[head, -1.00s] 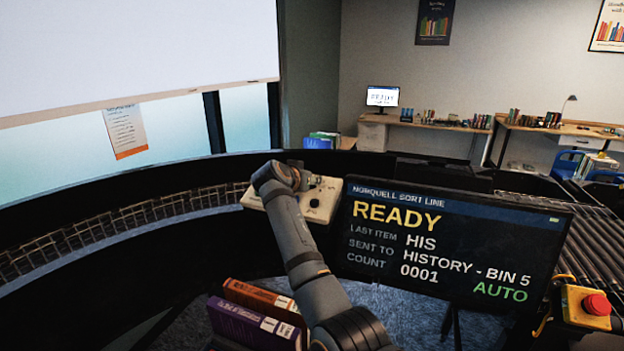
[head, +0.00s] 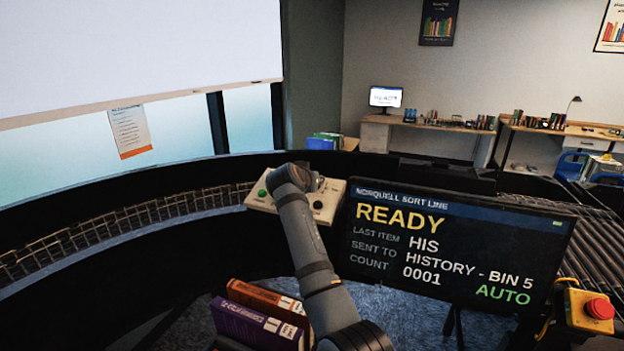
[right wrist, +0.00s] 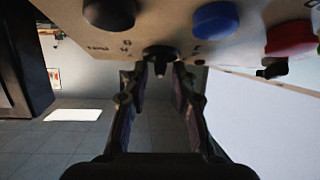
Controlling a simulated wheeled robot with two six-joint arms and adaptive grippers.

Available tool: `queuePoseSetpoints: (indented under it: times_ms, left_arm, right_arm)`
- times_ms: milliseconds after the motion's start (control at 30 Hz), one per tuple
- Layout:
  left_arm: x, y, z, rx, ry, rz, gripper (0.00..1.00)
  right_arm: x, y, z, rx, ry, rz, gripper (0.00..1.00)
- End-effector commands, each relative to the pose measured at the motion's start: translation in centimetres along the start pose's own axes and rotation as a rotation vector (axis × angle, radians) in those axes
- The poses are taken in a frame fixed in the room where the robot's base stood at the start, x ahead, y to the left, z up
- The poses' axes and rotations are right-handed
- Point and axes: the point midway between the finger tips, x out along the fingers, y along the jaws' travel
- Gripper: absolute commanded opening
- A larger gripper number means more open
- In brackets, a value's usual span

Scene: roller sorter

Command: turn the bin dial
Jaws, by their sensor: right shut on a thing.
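The cream control panel (head: 262,207) stands left of the screen in the head view, with a green button at its left end and a dark knob at its right. My right arm's wrist covers the middle of the panel there and hides the fingertips. In the right wrist view, my right gripper (right wrist: 160,68) reaches the panel (right wrist: 75,8). Its fingertips are shut on the small black bin dial (right wrist: 160,51). The dial's pointer and markings cannot be read. My left gripper is in neither view.
The screen (head: 455,245) reads READY, HISTORY - BIN 5, AUTO. A black knob (right wrist: 108,12), a blue button (right wrist: 215,19) and a red button (right wrist: 290,38) are near the dial. Books (head: 262,318) stand beside my forearm. A red stop button (head: 599,309) is at right.

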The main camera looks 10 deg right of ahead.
Motion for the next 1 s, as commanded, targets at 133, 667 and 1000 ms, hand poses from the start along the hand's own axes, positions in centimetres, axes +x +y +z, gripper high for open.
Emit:
queuePoseSetpoints:
  times_ms: [133, 667, 1000]
  left_arm:
    - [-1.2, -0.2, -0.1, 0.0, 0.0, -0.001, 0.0]
    - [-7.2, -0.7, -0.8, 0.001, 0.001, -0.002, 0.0]
    - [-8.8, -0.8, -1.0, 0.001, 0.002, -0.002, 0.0]
  right_arm:
    - [0.1, 0.2, 0.4, -0.082, -0.015, -0.087, 0.0]
    - [0.2, 0.6, 0.2, -0.414, -0.02, -0.447, 0.0]
    - [0.4, 0.6, 0.6, -0.559, -0.021, -0.609, 0.0]
